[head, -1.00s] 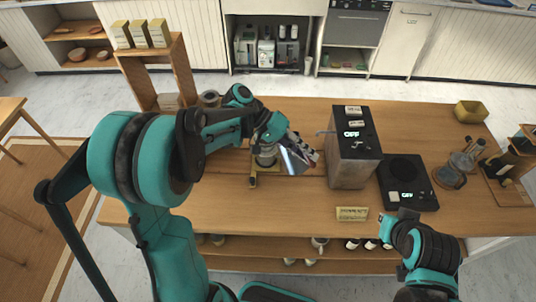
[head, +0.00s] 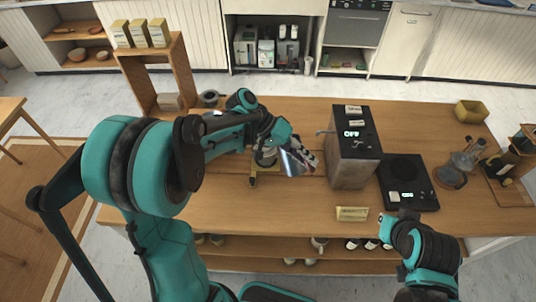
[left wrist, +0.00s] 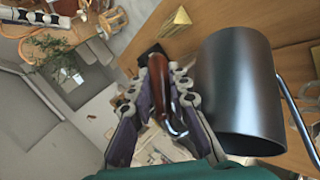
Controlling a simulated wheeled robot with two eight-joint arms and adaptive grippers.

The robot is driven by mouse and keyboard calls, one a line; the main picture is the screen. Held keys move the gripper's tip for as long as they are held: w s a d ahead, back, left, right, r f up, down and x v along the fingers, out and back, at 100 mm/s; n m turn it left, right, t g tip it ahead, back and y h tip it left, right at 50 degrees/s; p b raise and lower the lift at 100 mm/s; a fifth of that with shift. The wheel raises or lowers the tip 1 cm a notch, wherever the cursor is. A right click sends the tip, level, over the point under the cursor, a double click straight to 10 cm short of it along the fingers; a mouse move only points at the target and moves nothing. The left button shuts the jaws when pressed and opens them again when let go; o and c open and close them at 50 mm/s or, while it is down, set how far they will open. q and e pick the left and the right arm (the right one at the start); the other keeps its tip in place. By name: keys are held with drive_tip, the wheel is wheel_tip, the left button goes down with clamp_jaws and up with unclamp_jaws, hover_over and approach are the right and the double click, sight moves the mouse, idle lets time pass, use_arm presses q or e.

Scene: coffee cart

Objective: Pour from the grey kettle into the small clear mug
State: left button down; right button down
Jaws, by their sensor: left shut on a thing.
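My left gripper (head: 284,146) is shut on the brown handle (left wrist: 187,98) of the grey kettle. The kettle's shiny metal body (head: 295,162) hangs over the wooden counter, left of the tall grey machine, and looks tilted. In the left wrist view, the kettle body (left wrist: 235,85) fills the right side, with its thin spout (left wrist: 292,105) at the far right. A small clear vessel (head: 264,158), likely the mug, stands just left of the kettle, partly hidden by my gripper. I cannot see any liquid. My right arm is at the lower right; its fingers are unclear.
The tall grey machine (head: 354,155) stands close to the right of the kettle. A small sign (head: 352,213) is at the front edge. The counter's front left is clear.

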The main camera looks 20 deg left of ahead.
use_arm(q)
wheel_tip(320, 180, down, 9)
drive_tip(key=m+t+y+b, duration=0.1)
drive_tip(key=t+y+b, duration=0.1)
drive_tip(key=y+b, duration=0.1)
drive_tip(key=shift+s+d+t+y, duration=0.2)
drive_tip(key=shift+d+t+y, duration=0.1)
drive_tip(key=shift+y, duration=0.3)
idle(0.5)
drive_tip(key=shift+r, duration=0.15)
wheel_tip(320, 180, up, 5)
drive_tip(key=p, duration=0.4)
idle(0.4)
